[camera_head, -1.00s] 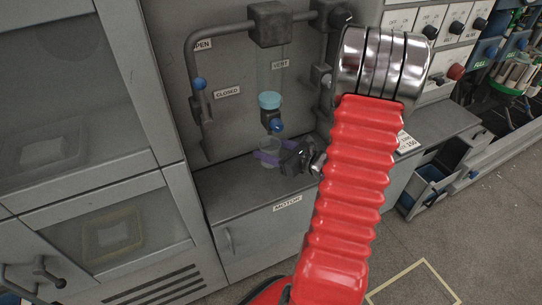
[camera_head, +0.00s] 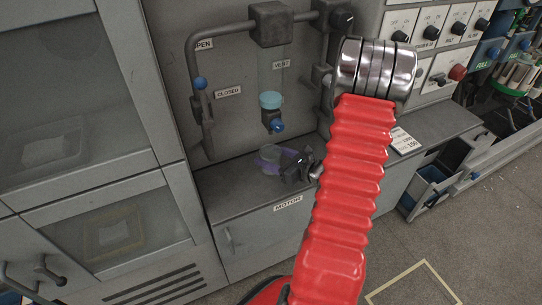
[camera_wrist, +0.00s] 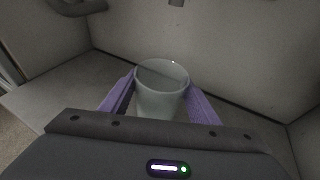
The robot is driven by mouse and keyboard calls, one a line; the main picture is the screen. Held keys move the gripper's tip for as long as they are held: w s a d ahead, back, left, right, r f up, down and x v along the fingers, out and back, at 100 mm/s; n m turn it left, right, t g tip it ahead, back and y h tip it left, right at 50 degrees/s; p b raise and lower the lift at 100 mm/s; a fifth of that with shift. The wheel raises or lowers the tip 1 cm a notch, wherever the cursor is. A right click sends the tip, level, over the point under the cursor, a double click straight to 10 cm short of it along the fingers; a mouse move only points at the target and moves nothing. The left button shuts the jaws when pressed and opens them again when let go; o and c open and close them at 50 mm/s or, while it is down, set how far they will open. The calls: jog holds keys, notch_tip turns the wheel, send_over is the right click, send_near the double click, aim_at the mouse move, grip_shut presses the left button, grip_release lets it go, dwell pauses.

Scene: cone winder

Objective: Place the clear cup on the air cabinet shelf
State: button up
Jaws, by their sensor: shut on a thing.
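A clear cup (camera_wrist: 161,92) stands upright between the two purple fingers of my gripper (camera_wrist: 160,100) in the wrist view. The fingers are shut on it from both sides. In the head view the cup (camera_head: 268,154) is small and faint, with my gripper (camera_head: 272,160) around it. Both are low at the grey air cabinet shelf (camera_head: 225,188), under the valve pipes. I cannot tell whether the cup's base touches the shelf, as its lower part is hidden by my gripper.
A clear tube with a teal collar (camera_head: 270,100) and a blue-knobbed valve (camera_head: 275,126) hangs above the cup. A pipe with a blue knob (camera_head: 200,84) is on the left. A white label card (camera_head: 404,141) lies on the shelf's right. The left shelf end is clear.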

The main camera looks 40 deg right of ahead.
jog(key=shift+f, duration=0.1)
jog(key=o, duration=1.1)
jog(key=shift+c, duration=0.2)
jog(key=shift+s+r, duration=0.15)
jog(key=shift+r, duration=0.05)
jog(key=v, duration=1.1)
jog(key=shift+s+r, duration=0.15)
jog(key=shift+s, duration=0.15)
